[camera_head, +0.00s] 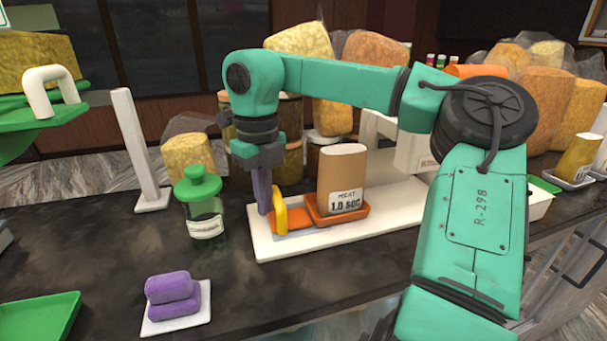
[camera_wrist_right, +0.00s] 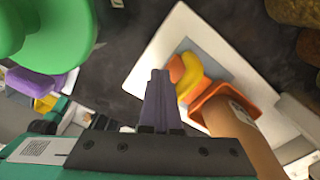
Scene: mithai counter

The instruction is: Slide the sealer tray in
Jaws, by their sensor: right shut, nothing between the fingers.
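The orange sealer tray (camera_head: 345,215) with a yellow handle (camera_head: 281,213) lies on a white base plate (camera_head: 330,238). A brown labelled packet (camera_head: 341,175) stands upright in the tray. The white sealer body (camera_head: 412,150) is at the right end of the base, partly hidden by my right arm. My right gripper (camera_head: 264,212) is shut and empty, pointing down just left of the yellow handle. The right wrist view shows its fingers (camera_wrist_right: 158,90) beside the yellow handle (camera_wrist_right: 188,78) and the orange tray (camera_wrist_right: 212,97). I cannot tell whether they touch it.
A green-lidded jar (camera_head: 203,205) stands left of the base. Purple blocks (camera_head: 172,295) sit on a small white plate at the front. A white post (camera_head: 137,150) and a green tray (camera_head: 38,318) are at the left. Filled bags crowd the back.

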